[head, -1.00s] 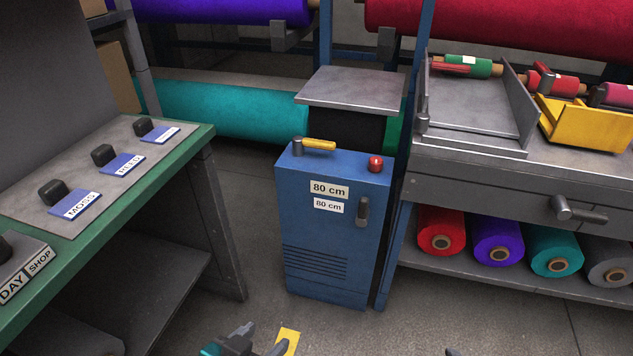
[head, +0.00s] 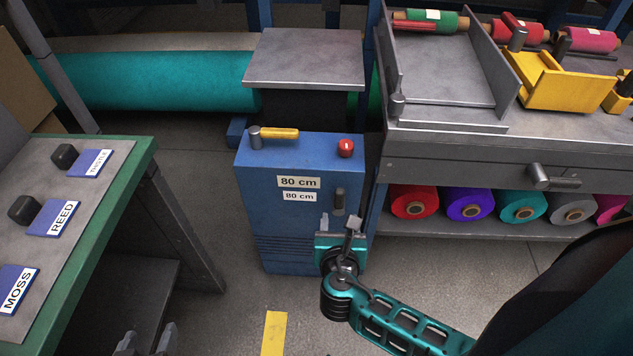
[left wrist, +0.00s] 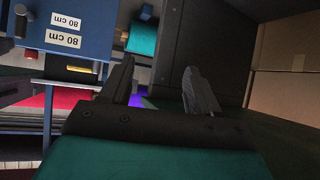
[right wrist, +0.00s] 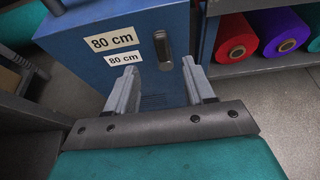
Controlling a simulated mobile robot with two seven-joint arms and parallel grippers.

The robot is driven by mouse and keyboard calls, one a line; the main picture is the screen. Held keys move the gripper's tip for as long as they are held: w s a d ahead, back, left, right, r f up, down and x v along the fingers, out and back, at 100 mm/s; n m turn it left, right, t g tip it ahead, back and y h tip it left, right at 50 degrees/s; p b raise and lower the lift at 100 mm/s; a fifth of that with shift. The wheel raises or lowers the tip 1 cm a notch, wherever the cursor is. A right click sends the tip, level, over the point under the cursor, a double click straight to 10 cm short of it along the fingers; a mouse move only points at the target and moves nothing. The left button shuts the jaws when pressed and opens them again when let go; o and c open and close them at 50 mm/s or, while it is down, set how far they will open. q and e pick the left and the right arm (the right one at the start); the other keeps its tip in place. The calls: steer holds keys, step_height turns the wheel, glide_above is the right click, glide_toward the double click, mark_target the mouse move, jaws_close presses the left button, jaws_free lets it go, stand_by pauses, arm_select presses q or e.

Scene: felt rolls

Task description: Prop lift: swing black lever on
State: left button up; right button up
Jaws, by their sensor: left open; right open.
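The prop lift is a blue cabinet (head: 262,190) with two "80 cm" labels and a grey top plate (head: 305,55) raised behind it.
On the cabinet top are a yellow-handled lever (head: 275,133) and a red button (head: 346,148). The green-edged bench (head: 140,165) with labelled blue plates stands left. A grey workbench (head: 450,150) with felt rolls below stands right. Yellow floor tape (head: 273,333) lies in front.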

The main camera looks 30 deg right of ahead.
mark_target(340, 198)
steer(key=b+x, duration=0.3)
steer(key=x, duration=0.8)
steer(key=shift+d+f, duration=0.15)
steer(key=shift+w+d+f+b, duration=0.2)
steer(key=shift+w+d+b, duration=0.15)
steer(key=shift+w, duration=0.25)
arm_select(q)
steer(key=shift+w+d+f, duration=0.15)
steer(key=shift+d+f, duration=0.1)
steer(key=shift+f, duration=0.35)
steer(key=shift+w+d+f, duration=0.15)
steer(key=shift+d+f, duration=0.05)
steer(key=shift+f, duration=0.4)
steer(key=shift+s+f, duration=0.1)
arm_select(e)
steer(key=shift+c, duration=0.2)
steer(key=shift+c, duration=0.8)
jaws_close()
